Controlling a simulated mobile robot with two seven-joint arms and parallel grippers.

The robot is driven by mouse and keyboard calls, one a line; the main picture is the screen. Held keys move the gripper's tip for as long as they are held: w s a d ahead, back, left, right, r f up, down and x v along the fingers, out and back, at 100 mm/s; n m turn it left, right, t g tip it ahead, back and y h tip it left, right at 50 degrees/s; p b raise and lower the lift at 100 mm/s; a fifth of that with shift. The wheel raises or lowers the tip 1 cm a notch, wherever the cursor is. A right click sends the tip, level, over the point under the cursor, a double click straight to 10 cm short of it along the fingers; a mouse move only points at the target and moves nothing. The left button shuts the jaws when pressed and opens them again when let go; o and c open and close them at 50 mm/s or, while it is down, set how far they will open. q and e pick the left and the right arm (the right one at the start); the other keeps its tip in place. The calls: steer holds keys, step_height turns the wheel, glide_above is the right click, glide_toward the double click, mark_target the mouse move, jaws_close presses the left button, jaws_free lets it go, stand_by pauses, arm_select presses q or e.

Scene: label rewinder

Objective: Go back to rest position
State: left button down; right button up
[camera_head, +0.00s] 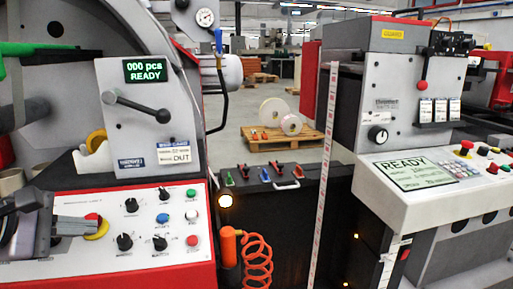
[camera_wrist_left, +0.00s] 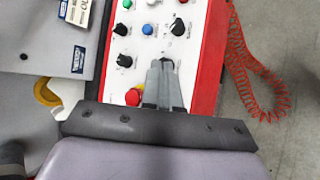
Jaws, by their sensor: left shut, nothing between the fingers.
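My left gripper (camera_head: 88,227) comes in from the lower left in the head view. It is shut and empty, in front of the white control panel (camera_head: 150,247) of the left machine. Its fingertips are near the red button with the yellow collar (camera_head: 97,228), partly covering it in the head view. In the left wrist view the closed fingers (camera_wrist_left: 165,66) point over the panel, overlapping a black knob, with the red button (camera_wrist_left: 133,97) just left of them. I cannot tell whether they touch the panel. My right gripper is not in view.
A grey plate with a lever and a display (camera_head: 146,70) stands above the panel. An orange coiled hose (camera_head: 257,262) hangs at the panel's right. A black cabinet (camera_head: 285,225) with tools stands in the middle. A second machine (camera_head: 440,185) stands right.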

arm_select(q)
steer(key=s+d+f+n+h+p, duration=0.1)
steer(key=d+n+h+p, duration=0.1)
steer(key=d+n+h, duration=0.3)
steer(key=s+d+n+h+p, duration=0.2)
steer(key=d+n+h+p, duration=0.15)
steer(key=d+n, duration=0.35)
steer(key=s+a+f+n+t+y+p, duration=0.1)
steer(key=f+n+t+y, duration=0.2)
steer(key=n, duration=0.7)
steer(key=s+a+f+n+t+y+p, duration=0.1)
steer(key=a+f+n+y+p, duration=0.15)
steer(key=f+n, duration=0.5)
steer(key=f+n+t+y+p, duration=0.1)
steer(key=f+n+t+y, duration=0.2)
steer(key=n, duration=0.8)
steer(key=s+d+f+n+g+y+p, duration=0.1)
steer(key=s+f+n+g+y, duration=0.2)
steer(key=s+f+n+g, duration=0.3)
steer(key=s+f+n, duration=0.5)
steer(key=s+f, duration=0.1)
steer(key=shift+d+y+p, duration=0.2)
steer(key=shift+y+p, duration=0.1)
steer(key=shift+p, duration=0.05)
steer(key=shift+r, duration=0.1)
